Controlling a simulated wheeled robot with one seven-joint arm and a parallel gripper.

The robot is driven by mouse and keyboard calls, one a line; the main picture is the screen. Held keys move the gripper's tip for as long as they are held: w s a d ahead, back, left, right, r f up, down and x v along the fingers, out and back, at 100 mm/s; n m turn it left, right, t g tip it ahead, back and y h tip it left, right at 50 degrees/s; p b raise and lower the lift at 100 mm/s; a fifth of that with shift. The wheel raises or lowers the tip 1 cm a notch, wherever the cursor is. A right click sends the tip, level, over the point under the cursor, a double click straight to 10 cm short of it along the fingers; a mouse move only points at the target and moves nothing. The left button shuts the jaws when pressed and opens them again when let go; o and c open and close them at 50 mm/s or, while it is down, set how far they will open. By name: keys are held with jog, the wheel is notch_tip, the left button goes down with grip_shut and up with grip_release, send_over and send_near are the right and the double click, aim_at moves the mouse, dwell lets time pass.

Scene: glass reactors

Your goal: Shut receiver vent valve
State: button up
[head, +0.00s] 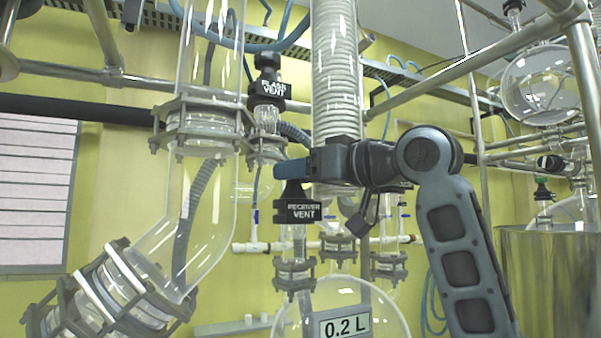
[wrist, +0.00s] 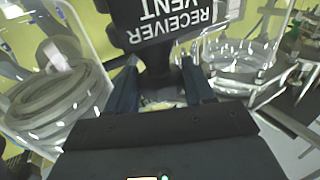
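The receiver vent valve has a black cap and stem above a glass neck. Its black "RECEIVER VENT" label (head: 304,211) shows in the head view, just below my gripper (head: 292,169). In the wrist view, the label (wrist: 170,22) is upside down at the top. The valve's black top (wrist: 160,72) lies between the two fingers of my gripper (wrist: 160,88). The fingers lie close against both its sides, partly closed around it. In the head view, they hide the top of the cap.
A second black valve labelled "FLASK VENT" (head: 267,86) stands above and left. A coiled glass condenser (head: 337,70) rises just behind my gripper. A round glass vessel marked "0.2 L" (head: 345,327) is below. Metal frame rods and a steel pot (head: 550,285) are at the right.

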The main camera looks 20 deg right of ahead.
jog(key=c, duration=0.4)
jog(key=shift+o, duration=0.2)
jog(key=shift+a+m+h, duration=0.1)
jog(key=shift+m+h, duration=0.3)
jog(key=shift+h, duration=0.1)
jog(key=m+h, duration=0.1)
jog(key=h, duration=0.1)
jog(key=m+t+h, duration=0.1)
jog(key=m+h, duration=0.1)
jog(key=h, duration=0.1)
jog(key=m+h+p, duration=0.1)
jog(key=h, duration=0.1)
jog(key=shift+s+a+m+t, duration=0.1)
jog(key=shift+a+m+t, duration=0.3)
jog(key=m+h, duration=0.1)
jog(key=h, duration=0.1)
jog(key=m+g+h, duration=0.1)
jog(key=m+h, duration=0.2)
jog(key=h, duration=0.2)
jog(key=shift+a+g, duration=0.3)
jog(key=shift+w+a+m+g+h, duration=0.1)
jog(key=shift+w+m+g+h, duration=0.05)
jog(key=shift+m+g+h, duration=0.95)
jog(key=shift+w+m+g+h, duration=0.1)
jog(key=shift+m+g+h, duration=0.6)
jog(key=shift+m+h, duration=0.75)
jog(key=shift+h, duration=0.35)
